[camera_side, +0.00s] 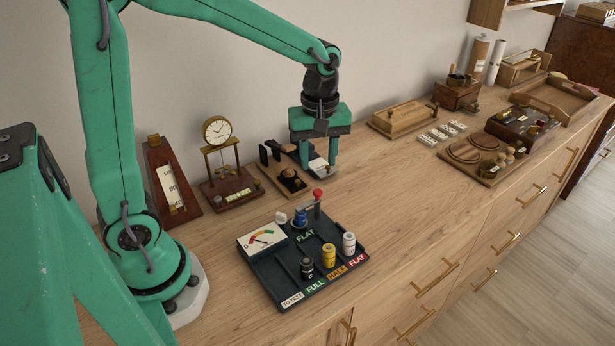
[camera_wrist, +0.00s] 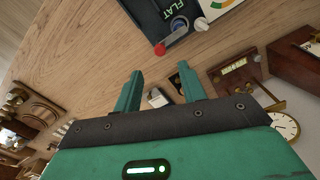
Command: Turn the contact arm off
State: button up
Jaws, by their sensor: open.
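The dark battery tester (camera_side: 262,268) lies on the wooden top, with a dial meter (camera_side: 262,240) and FULL, HALF and FLAT labels. A grey lever with a red ball (camera_side: 317,193), apparently the contact arm, stands at its back right edge, beside a blue battery (camera_side: 300,217). Black, yellow and white batteries stand at the front. In the wrist view the red ball (camera_wrist: 160,48) is just beyond the fingertips, near the blue battery (camera_wrist: 178,25) and white knob (camera_wrist: 201,24). My gripper (camera_side: 315,162) is open and empty, behind the tester and apart from the lever. It also shows in the wrist view (camera_wrist: 160,72).
A small pale-topped item (camera_side: 318,168) sits beneath my gripper, with a dark wooden telegraph-like key (camera_side: 290,180) to its left. A clock (camera_side: 217,130) and a metronome-like box (camera_side: 172,185) stand further left. The top right of the tester is clear.

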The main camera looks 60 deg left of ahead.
aim_at(318, 191)
jog(key=shift+f, duration=0.15)
jog(key=shift+f, duration=3.75)
grip_shut()
